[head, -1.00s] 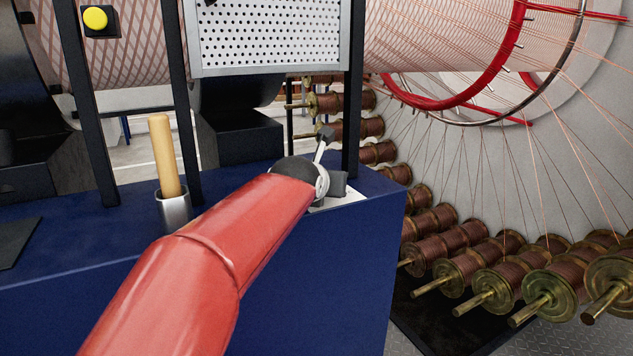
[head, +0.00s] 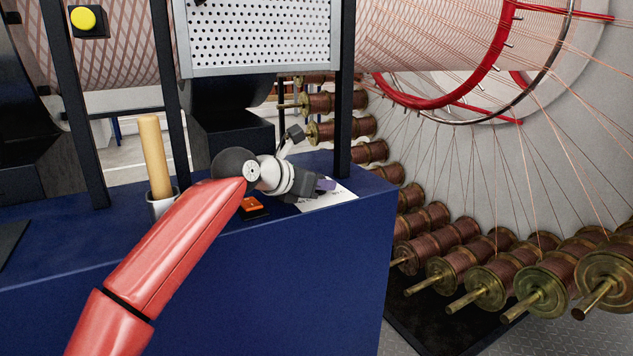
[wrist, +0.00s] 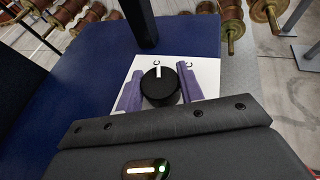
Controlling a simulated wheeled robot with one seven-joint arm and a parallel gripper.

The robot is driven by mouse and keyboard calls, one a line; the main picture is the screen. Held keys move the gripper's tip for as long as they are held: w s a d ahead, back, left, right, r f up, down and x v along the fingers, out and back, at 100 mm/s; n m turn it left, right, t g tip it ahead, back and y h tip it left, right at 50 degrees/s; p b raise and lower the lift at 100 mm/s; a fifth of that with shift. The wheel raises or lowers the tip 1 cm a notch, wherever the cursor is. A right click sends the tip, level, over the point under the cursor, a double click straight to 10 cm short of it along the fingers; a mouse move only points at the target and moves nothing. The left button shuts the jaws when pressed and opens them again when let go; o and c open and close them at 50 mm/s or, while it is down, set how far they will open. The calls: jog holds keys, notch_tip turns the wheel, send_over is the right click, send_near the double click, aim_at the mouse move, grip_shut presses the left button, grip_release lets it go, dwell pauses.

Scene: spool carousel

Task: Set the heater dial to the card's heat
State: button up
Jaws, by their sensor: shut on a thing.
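The heater dial (wrist: 160,88) is a round black knob with a white pointer line, set on a white plate (wrist: 207,72). In the wrist view the pointer points up, between two small dark marks on the plate. The white plate also shows in the head view (head: 338,196), at the right end of the blue bench top. My gripper (wrist: 160,80) has its two purple fingers on either side of the dial and is shut on it. In the head view my gripper (head: 322,186) hides the dial. I cannot make out a heat card in either view.
An orange switch (head: 253,206) sits on the blue bench (head: 300,250) left of the plate. A wooden handle (head: 155,155) stands in a metal cup. A black post (head: 345,110) rises close behind the plate. Several copper spools (head: 430,250) stand to the right.

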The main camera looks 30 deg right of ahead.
dwell(0.3)
jog(key=o, duration=1)
jog(key=shift+v, duration=4)
jog(key=shift+w, duration=0.1)
